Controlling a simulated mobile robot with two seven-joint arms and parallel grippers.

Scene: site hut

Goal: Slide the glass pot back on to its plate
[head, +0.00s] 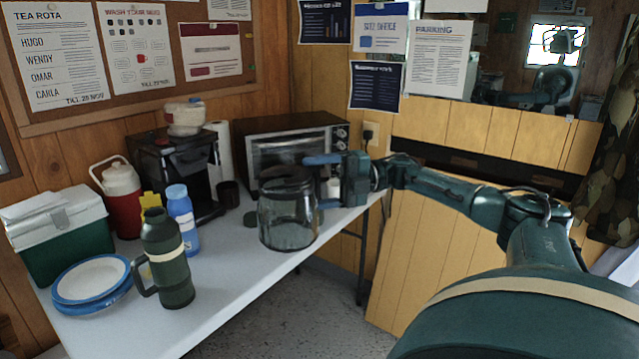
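The glass pot (288,222), clear with a dark collar and lid, stands upright near the front edge of the white table. The black coffee machine (172,160) stands further back to the left. Its base is at the pot's left, apart from it, and I cannot clearly make out the plate. My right gripper (324,181) is at the pot's right side, with its two blue fingers spread apart, one high by the lid and one lower. The pot's handle is not clearly visible, and I cannot tell whether the fingers touch the pot. My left gripper is out of view.
A blue bottle (183,222) and green flask (167,262) stand left. A toaster oven (290,140) is behind. The table's front edge (318,247) is close to the pot.

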